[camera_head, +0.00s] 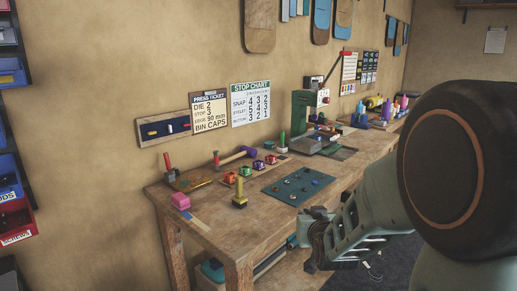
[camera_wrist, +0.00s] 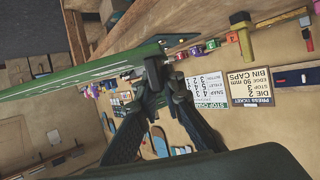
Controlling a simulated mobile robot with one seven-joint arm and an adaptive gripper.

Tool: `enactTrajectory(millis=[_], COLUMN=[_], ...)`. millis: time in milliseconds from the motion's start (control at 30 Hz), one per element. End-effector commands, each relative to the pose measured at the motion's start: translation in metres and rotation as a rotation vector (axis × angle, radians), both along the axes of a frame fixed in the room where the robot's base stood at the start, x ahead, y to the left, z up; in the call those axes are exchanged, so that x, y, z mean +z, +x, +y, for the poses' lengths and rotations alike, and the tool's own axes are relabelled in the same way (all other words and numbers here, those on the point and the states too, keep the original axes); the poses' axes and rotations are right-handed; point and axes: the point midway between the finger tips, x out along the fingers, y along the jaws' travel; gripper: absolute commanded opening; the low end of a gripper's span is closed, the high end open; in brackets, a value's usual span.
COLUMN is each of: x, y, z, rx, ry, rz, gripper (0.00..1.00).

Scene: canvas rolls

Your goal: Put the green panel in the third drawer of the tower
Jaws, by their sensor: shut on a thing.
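The green panel (camera_wrist: 60,84) is a long, thin slab in the wrist view, seen nearly edge-on with pale marks on its face. It runs from the left edge to the middle. My gripper (camera_wrist: 160,76) is shut on it near its right part. In the head view my gripper (camera_head: 318,232) is at the front of the workbench, at the lower right, partly covered by my arm. The held panel is not clear in that view. I cannot make out the tower or its third drawer for certain in either view.
Wall bins (camera_head: 12,190) stand at the left. Brown wooden blocks (camera_wrist: 38,66) show in the wrist view.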

Motion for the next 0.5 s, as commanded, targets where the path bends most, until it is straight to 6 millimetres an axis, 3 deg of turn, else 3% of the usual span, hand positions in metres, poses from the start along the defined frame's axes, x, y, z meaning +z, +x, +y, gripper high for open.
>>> enactTrajectory(millis=[500], x=[0.101], y=[0.000], z=[0.001], rx=[0.001], ry=[-0.001], rz=[-0.001], gripper=[0.00])
